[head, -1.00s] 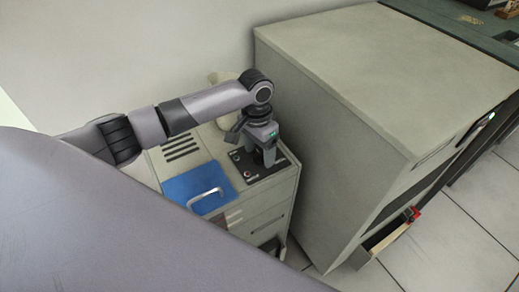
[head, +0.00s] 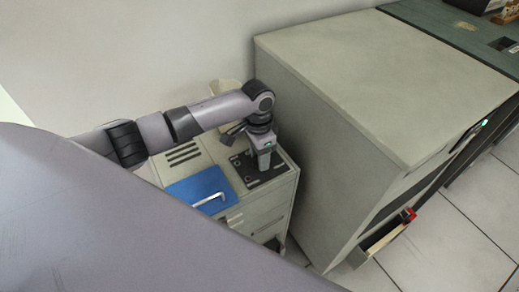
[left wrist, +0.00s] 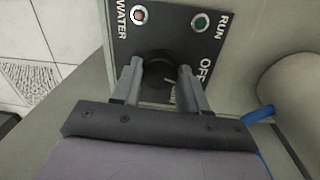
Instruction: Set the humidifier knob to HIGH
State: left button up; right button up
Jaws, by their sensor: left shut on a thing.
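The humidifier (head: 268,208) is a low pale grey cabinet with a black control panel (head: 279,173) on its top. In the left wrist view the panel (left wrist: 168,22) carries WATER, RUN and OFF labels, with a red light and a green light. The round black knob (left wrist: 158,62) sits between my left gripper's fingers, with a pale pointer mark partly visible. Another label near it is mostly hidden. My left gripper (head: 263,167) points down at the panel and is shut on the knob. HIGH cannot be read. My right gripper is not in view.
A blue panel (head: 190,189) with a pale handle lies on the cabinet top beside slotted vents (head: 183,153). A tall grey cabinet (head: 330,140) stands close on the right, with an open drawer (head: 380,238) low down. A wall is behind.

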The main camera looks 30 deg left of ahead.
pick_arm(q)
jog(key=m+p, duration=0.1)
jog(key=m, duration=0.2)
jog(key=shift+r+p, duration=0.15)
jog(key=shift+p, duration=0.2)
jog(key=m+p, duration=0.1)
jog(key=m, duration=0.2)
jog(key=shift+d+m, duration=0.1)
jog(key=shift+m, duration=0.2)
jog(key=m+p, duration=0.1)
jog(key=m, duration=0.2)
jog(key=shift+m+y, duration=0.3)
jog(key=m+p, duration=0.1)
jog(key=m, duration=0.4)
jog(key=shift+d, duration=0.1)
jog(key=m, duration=0.5)
jog(key=shift+m+y, duration=0.3)
jog(key=o, duration=1.1)
jog(key=shift+c, duration=0.2)
